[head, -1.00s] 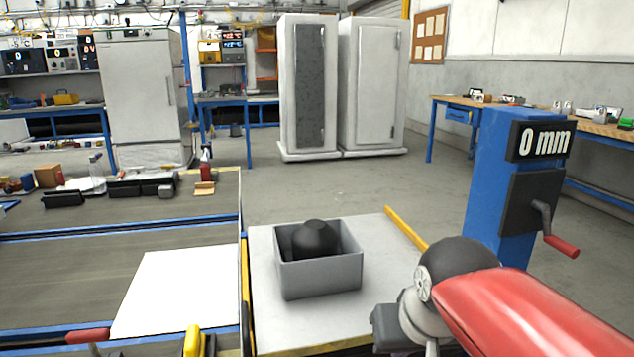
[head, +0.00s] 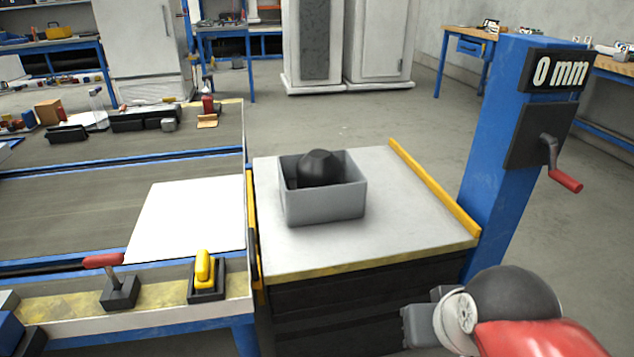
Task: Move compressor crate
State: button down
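The compressor crate (head: 322,205) is a grey open-topped box with a dark rounded compressor (head: 319,168) inside. It sits upright on the light grey top of a lift table (head: 400,225), left of the table's middle. My gripper (head: 418,326) shows only as a grey block at the end of my red and black arm, at the lower right. It is in front of the table and apart from the crate. Its fingers cannot be made out.
A blue post (head: 500,150) with a "0 mm" display (head: 556,71) and red-handled crank (head: 564,180) stands right of the table. A yellow rail (head: 432,186) edges its right side. A bench with a white plate (head: 188,218), red lever (head: 104,262) and yellow handle (head: 203,268) adjoins left.

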aim_at(317, 185)
jog(key=i+l, duration=0.2)
jog(key=i, duration=0.35)
jog(key=i+l+z, duration=0.1)
jog(key=i, duration=0.45)
jog(key=l, duration=0.1)
